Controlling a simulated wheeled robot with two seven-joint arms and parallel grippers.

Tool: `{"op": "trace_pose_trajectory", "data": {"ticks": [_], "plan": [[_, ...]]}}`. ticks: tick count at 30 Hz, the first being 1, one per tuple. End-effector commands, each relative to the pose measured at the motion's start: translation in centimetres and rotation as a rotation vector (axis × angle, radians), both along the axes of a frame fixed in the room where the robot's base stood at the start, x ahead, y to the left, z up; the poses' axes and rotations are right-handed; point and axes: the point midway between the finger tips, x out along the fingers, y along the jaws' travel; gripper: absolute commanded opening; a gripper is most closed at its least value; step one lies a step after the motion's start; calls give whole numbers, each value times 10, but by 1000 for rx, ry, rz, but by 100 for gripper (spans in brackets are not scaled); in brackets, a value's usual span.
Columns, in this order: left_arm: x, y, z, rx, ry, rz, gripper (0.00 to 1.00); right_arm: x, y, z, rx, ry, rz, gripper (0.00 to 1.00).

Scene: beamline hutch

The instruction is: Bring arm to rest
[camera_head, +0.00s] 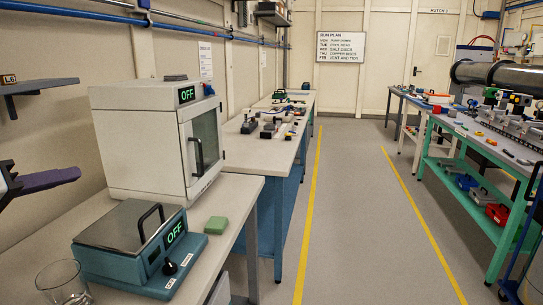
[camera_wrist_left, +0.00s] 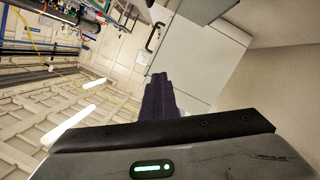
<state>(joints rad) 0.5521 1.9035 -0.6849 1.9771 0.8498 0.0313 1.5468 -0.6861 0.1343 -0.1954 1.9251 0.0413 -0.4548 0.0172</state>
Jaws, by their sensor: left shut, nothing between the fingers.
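My left gripper (camera_head: 70,177) comes in at the left edge of the head view, with dark, purplish fingers. It is in the air above the near-left bench, left of the white oven-like cabinet, and holds nothing. In the left wrist view its fingers (camera_wrist_left: 158,95) are together, pointing up the picture past the white cabinet (camera_wrist_left: 195,60). The wrist view is tilted, with the ceiling lights at the left. My right gripper is in neither view.
The white cabinet (camera_head: 130,140) reads OFF. In front of it on the bench stand a teal hotplate-like device (camera_head: 100,262), also OFF, a green block (camera_head: 216,226) and a clear glass (camera_head: 62,285). A wall bracket (camera_head: 35,86) juts out above my gripper. The aisle floor (camera_head: 350,220) is clear.

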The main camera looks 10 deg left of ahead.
Motion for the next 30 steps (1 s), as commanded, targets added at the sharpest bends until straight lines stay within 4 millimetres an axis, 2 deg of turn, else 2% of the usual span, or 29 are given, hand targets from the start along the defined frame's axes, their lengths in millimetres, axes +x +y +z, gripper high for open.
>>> {"op": "trace_pose_trajectory", "data": {"ticks": [3,8,14,23,30], "plan": [[11,-4,0,-4,2,-5,0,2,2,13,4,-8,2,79],[26,-6,-3,-4,3,-3,0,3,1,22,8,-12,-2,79],[35,-10,-8,2,5,-5,0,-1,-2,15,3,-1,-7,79],[48,-10,-11,-2,4,0,0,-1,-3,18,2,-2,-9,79],[56,-7,-15,6,4,9,0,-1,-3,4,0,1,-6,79]]}}
